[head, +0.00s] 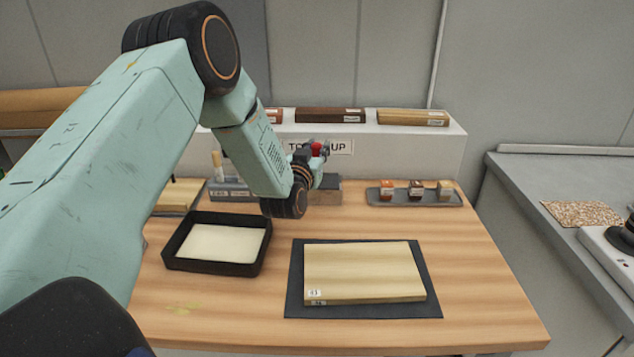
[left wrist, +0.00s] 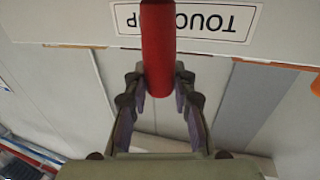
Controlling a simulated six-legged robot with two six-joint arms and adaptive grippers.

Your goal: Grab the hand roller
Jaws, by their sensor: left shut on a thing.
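The hand roller shows as a red handle (head: 316,149) at the back of the bench, in front of the raised white ledge. In the left wrist view the red handle (left wrist: 158,45) runs upright between the fingers. My left gripper (head: 321,153) is shut on this handle; its two fingers (left wrist: 158,84) press it from both sides. The roller's other end is hidden or out of view. My right gripper is not in view.
A black tray (head: 174,253) with a cream pad stands at left. A pale board (head: 363,270) lies on a dark mat (head: 432,300) in front. A grey tray (head: 375,196) with small blocks is at back right. Boards (head: 330,115) lie on the ledge (head: 440,150).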

